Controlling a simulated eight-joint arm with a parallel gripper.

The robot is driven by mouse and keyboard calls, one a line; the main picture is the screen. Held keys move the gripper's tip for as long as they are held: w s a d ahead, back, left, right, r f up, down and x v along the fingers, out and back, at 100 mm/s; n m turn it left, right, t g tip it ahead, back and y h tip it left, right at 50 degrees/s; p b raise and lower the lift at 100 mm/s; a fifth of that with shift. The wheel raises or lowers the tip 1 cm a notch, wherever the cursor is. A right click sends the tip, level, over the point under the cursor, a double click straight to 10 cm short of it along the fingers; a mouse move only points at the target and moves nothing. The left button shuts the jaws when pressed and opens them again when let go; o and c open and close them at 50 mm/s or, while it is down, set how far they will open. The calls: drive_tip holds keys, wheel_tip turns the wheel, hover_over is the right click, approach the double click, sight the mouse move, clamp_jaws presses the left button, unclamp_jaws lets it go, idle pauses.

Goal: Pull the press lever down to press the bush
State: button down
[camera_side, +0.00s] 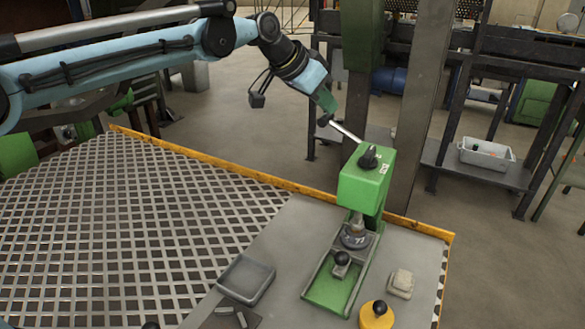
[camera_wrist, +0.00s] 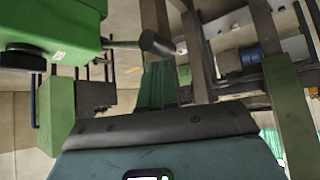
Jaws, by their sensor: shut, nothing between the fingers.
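The green press (camera_side: 362,188) stands on the bench, its head upright over a base plate. Its pale lever (camera_side: 347,132) slants up and left from the head. In the wrist view the lever (camera_wrist: 122,44) juts from the green head at upper left and ends in a dark grip (camera_wrist: 157,43). My gripper (camera_side: 325,106) is shut and empty at the lever's raised outer end, above the press head. I cannot tell whether it touches the lever. Under the ram is a dark round fixture (camera_side: 355,237); the bush cannot be clearly made out there.
A grey tray (camera_side: 246,279) lies left of the press. A pale block (camera_side: 401,283) and a yellow piece with a black knob (camera_side: 377,316) lie to the right. A steel column (camera_side: 421,105) rises behind the press. A perforated platform (camera_side: 120,225) spreads to the left.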

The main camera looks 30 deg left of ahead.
drive_tip(key=shift+a+f, duration=0.3)
drive_tip(key=shift+f, duration=0.65)
drive_tip(key=shift+a+f, duration=0.3)
drive_tip(key=shift+f, duration=0.6)
idle(1.6)
drive_tip(key=shift+a+f, duration=0.1)
drive_tip(key=shift+f, duration=1.2)
idle(1.2)
wheel_tip(320, 180, up, 10)
drive_tip(key=shift+f, duration=0.2)
idle(0.9)
drive_tip(key=shift+r, duration=0.1)
